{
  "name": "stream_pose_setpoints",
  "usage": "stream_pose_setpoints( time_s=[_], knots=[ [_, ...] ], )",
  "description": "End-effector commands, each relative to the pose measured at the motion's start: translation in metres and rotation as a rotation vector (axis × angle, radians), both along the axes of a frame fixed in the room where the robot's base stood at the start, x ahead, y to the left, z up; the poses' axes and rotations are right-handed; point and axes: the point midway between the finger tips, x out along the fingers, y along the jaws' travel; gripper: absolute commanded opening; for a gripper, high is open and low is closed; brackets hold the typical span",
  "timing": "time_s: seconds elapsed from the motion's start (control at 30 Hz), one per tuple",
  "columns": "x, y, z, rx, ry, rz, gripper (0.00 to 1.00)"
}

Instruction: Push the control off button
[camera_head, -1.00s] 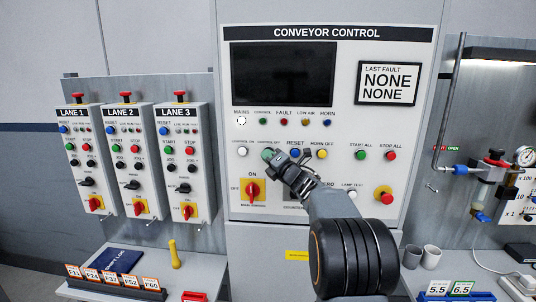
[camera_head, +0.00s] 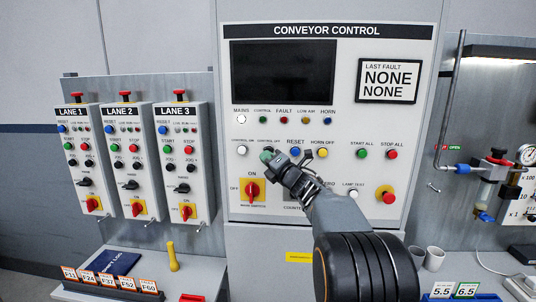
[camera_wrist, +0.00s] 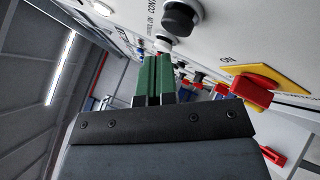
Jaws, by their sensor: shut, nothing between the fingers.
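The control panel (camera_head: 335,218) faces me, and its CONTROL OFF label shows just above my gripper in the head view. My gripper (camera_head: 267,155) is shut and empty, its green fingers in front of the panel at the CONTROL OFF spot, hiding most of that button. In the wrist view, the black button (camera_wrist: 181,17) beside a partly cut-off CONTROL label lies just beyond and above the green fingertips (camera_wrist: 155,58). The white CONTROL ON button (camera_wrist: 163,42) shows close by the tips, and also in the head view (camera_head: 242,150). I cannot tell whether the fingertips touch anything.
The red main switch (camera_head: 252,190) on a yellow plate is below my gripper. The blue RESET button (camera_head: 295,151) and yellow HORN OFF button (camera_head: 322,153) are to the right. The red STOP ALL button (camera_head: 391,154) is further right. Lane boxes (camera_head: 126,160) stand left.

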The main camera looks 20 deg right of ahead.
Motion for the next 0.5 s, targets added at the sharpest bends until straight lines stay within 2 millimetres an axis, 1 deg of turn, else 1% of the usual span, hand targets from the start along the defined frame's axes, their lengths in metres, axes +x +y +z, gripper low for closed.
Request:
stream_pose_setpoints(
  time_s=[0.03, 0.17, 0.3, 0.5],
  knots=[
    [-0.005, 0.003, -0.003, -0.001, -0.002, 0.001, 0.00],
    [-0.016, 0.009, -0.004, -0.003, -0.002, 0.000, 0.00],
    [-0.028, 0.016, -0.003, -0.002, -0.002, 0.001, 0.00],
    [-0.037, 0.021, -0.002, -0.001, -0.002, -0.001, 0.00]
  ],
)
